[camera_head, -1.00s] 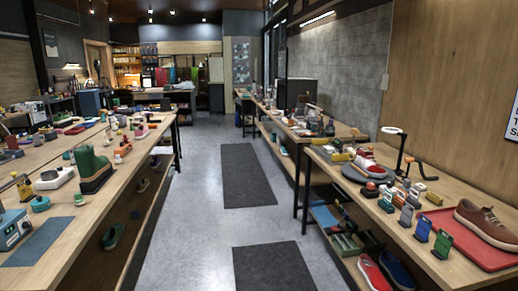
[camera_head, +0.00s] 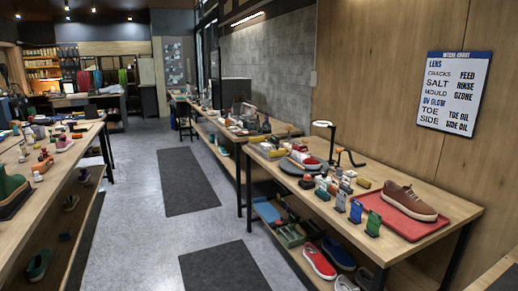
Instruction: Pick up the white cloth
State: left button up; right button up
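I cannot make out a white cloth for certain in the head view. The right workbench (camera_head: 462,211) carries many small items, too small to tell apart at this distance. A red and white sneaker (camera_head: 306,160) sits on a dark round stand there, and a brown sneaker (camera_head: 408,202) lies on a red tray (camera_head: 425,233) near its front right end. Neither of my grippers shows in the view.
Dark floor mats (camera_head: 187,180) lie along the open grey aisle. The left bench holds a green boot (camera_head: 10,187) at the picture's edge. A red shoe (camera_head: 318,261) stands on the right bench's lower shelf. A wall chart (camera_head: 456,92) hangs above.

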aim_at(265, 147)
jog(key=u, duration=0.5)
jog(key=i, duration=1.8)
jog(key=u, duration=0.35)
jog(key=i, duration=1.6)
jog(key=z, duration=0.8)
jog(key=i, duration=1.1)
jog(key=z, duration=0.7)
